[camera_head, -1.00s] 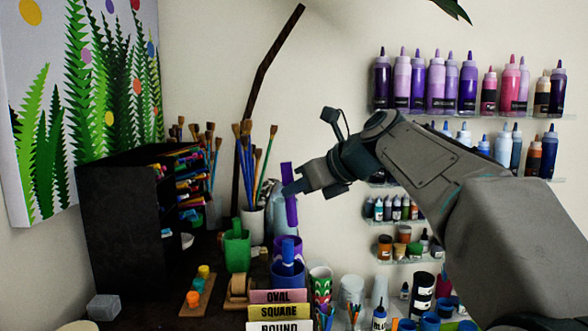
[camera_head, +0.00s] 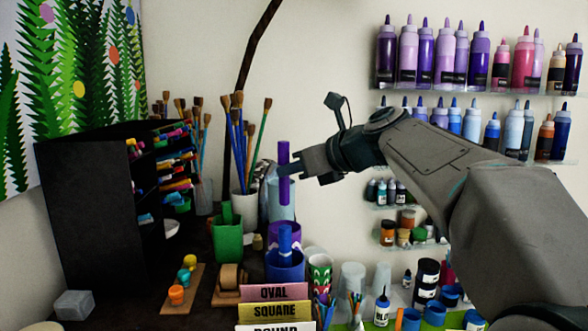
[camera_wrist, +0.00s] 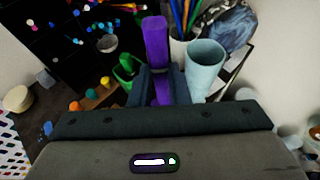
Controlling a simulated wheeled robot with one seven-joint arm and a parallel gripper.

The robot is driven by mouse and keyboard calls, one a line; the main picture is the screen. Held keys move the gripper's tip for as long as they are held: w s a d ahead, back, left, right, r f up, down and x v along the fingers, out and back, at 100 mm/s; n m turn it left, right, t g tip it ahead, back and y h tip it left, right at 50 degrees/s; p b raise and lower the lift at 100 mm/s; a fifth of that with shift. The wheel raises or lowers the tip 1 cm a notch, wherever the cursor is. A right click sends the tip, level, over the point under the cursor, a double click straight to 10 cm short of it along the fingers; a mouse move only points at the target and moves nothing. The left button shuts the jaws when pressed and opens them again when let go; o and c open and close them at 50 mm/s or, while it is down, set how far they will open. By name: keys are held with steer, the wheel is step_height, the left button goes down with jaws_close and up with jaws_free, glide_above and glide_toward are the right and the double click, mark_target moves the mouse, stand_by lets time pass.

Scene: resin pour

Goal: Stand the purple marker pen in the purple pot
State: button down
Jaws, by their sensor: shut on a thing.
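The purple marker pen (camera_head: 284,172) is held close to upright in my gripper (camera_head: 290,174), which is shut on it around its middle. In the wrist view the purple marker pen (camera_wrist: 155,42) stands up between the fingers (camera_wrist: 158,82). The purple pot (camera_head: 272,232) stands on the table, partly hidden behind a blue pot (camera_head: 285,268) that holds a blue pen. In the head view, the marker's lower end shows a little above the purple pot's rim, apart from it. The purple pot is not clearly visible in the wrist view.
A green pot (camera_head: 228,242) stands to the left, and a cup of brushes (camera_head: 244,204) behind. A pale blue container (camera_head: 281,205) is just behind the purple pot; it also shows in the wrist view (camera_wrist: 206,62). Label cards (camera_head: 275,291) stand in front. A black rack (camera_head: 90,215) is at left.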

steer(key=shift+f+b, duration=1.65)
steer(key=shift+f, duration=0.15)
step_height(320, 180, down, 6)
steer(key=b, duration=0.4)
steer(key=shift+f, duration=0.15)
steer(key=c, duration=1.3)
jaws_free()
steer(key=b, duration=0.1)
glide_toward(287, 187)
steer(key=s+d+f, duration=0.3)
steer(key=f, duration=0.1)
steer(key=shift+s+d, duration=0.2)
steer(key=shift+d, duration=0.15)
steer(key=shift+d+f, duration=0.1)
steer(key=shift+f, duration=0.1)
